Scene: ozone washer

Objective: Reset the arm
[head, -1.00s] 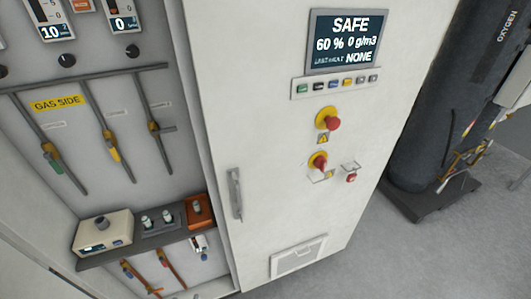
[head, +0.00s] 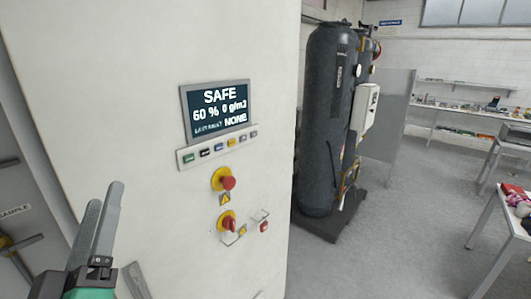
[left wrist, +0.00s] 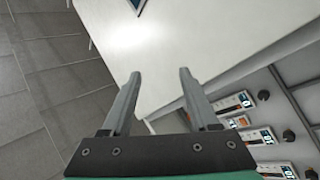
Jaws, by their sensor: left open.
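My left gripper (head: 101,225) is at the lower left of the head view, in front of the white cabinet (head: 110,80). In the left wrist view its two fingers (left wrist: 157,75) are spread with nothing between them. The cabinet's white surface lies beyond the fingertips there. The cabinet front carries a display (head: 215,110) reading SAFE, a row of small coloured buttons (head: 218,147), a red knob on a yellow ring (head: 224,180) and a second one (head: 228,223) below it. My right gripper is in neither view.
A tall dark tank (head: 325,120) stands on a dark base right of the cabinet. A grey partition (head: 388,120) is behind it. A table (head: 497,225) is at the right edge. Open grey floor (head: 400,250) lies between.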

